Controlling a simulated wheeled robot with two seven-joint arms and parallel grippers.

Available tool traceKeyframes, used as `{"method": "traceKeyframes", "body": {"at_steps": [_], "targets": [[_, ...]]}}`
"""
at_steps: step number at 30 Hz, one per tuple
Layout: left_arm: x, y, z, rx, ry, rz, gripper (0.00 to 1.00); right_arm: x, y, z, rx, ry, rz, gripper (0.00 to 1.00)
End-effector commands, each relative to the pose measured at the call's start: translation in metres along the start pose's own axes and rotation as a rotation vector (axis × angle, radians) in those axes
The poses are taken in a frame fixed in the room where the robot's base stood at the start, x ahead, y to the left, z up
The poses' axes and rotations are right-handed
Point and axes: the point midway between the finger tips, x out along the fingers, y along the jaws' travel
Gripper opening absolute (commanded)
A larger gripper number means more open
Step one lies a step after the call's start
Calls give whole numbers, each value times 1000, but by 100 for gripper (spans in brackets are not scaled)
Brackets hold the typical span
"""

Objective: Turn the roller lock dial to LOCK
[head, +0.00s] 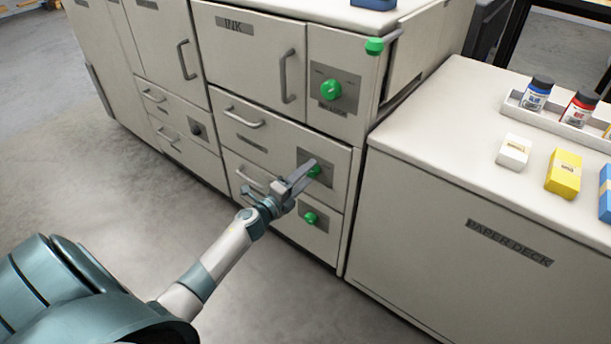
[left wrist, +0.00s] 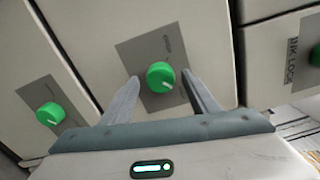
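A green dial (head: 314,169) sits on a grey plate on the middle drawer front of the white cabinet. In the left wrist view this dial (left wrist: 160,77) is near the middle, with a pale mark at its lower edge; the plate's lettering is too small to read, so I cannot confirm it is the roller lock dial. My left gripper (head: 308,172) is at this dial, covering part of it in the head view. In the left wrist view its fingers (left wrist: 160,78) are open, one on each side of the dial, with gaps showing. My right gripper is not in view.
Another green dial (head: 310,218) is below, and one marked INK LOCK (head: 331,90) is above. A dark knob (head: 196,129) and several drawer handles are to the left. The paper deck (head: 440,220) stands at the right, with bottles and small boxes on top. Floor is clear at left.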

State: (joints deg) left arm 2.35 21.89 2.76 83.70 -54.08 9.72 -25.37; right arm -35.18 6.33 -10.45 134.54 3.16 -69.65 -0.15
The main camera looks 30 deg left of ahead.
Motion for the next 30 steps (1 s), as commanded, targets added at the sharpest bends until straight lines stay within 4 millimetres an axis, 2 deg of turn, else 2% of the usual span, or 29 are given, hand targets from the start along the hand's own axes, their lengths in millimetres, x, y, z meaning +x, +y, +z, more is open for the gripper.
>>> {"method": "traceKeyframes", "body": {"at_steps": [8, 14, 20, 30], "targets": [[-1, 0, 0, -2, -1, -1, 54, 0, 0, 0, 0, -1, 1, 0], [-10, 0, 0, -2, -1, 1, 54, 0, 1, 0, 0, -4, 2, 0], [-35, 0, 0, -2, 0, 1, 54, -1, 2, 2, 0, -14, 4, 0], [-96, 1, 0, -2, 0, 2, 54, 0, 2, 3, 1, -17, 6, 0]]}}
